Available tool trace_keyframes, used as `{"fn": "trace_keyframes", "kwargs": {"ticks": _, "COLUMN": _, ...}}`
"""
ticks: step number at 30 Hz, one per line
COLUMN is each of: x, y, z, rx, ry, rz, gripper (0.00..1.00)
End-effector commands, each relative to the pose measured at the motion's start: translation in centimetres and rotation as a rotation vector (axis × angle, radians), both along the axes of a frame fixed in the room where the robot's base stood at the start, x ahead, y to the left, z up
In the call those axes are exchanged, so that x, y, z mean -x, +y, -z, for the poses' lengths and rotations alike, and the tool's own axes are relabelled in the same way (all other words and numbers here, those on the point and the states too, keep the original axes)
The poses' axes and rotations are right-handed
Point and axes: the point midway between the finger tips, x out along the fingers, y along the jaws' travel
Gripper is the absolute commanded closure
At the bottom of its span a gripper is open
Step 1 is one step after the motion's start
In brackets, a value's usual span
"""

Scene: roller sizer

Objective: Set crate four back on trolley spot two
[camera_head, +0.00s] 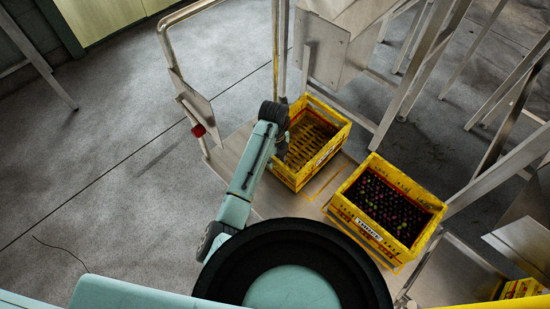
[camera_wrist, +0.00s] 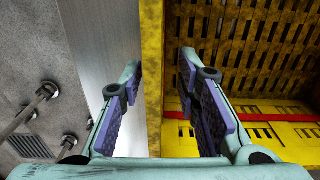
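An empty yellow crate (camera_head: 331,149) with a slatted floor sits on a flat platform (camera_head: 237,155) in the head view. No number on it is readable, so I cannot tell whether it is crate four. My gripper is at its left wall in the head view, mostly hidden by my wrist. In the wrist view my gripper (camera_wrist: 158,70) is open, its purple-padded fingers on either side of the crate's yellow wall (camera_wrist: 152,95). Gaps show between pads and wall. The slatted floor and inner side of the crate (camera_wrist: 270,140) show at right.
A second yellow crate (camera_head: 366,233), full of dark round fruit, stands close at the lower right; its label seems to read THREE. Metal legs and chutes (camera_head: 425,60) stand behind and right. A rail with a red knob (camera_head: 198,130) stands left. Open floor lies farther left.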

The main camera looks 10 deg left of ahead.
Motion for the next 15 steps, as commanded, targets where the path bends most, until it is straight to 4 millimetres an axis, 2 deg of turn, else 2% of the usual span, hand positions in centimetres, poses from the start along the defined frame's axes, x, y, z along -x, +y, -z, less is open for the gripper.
{"fn": "trace_keyframes", "kwargs": {"ticks": 5, "x": 0.0, "y": 0.0, "z": -0.1, "rx": 0.000, "ry": 0.000, "rz": 0.000, "gripper": 0.70}}
{"fn": "trace_keyframes", "kwargs": {"ticks": 9, "x": 0.0, "y": 0.0, "z": -1.0, "rx": 0.000, "ry": -0.001, "rz": 0.001, "gripper": 0.70}}
{"fn": "trace_keyframes", "kwargs": {"ticks": 11, "x": -0.1, "y": 0.0, "z": -1.8, "rx": 0.000, "ry": -0.004, "rz": 0.000, "gripper": 0.70}}
{"fn": "trace_keyframes", "kwargs": {"ticks": 15, "x": 0.0, "y": 0.1, "z": -4.8, "rx": -0.001, "ry": -0.005, "rz": 0.001, "gripper": 0.70}}
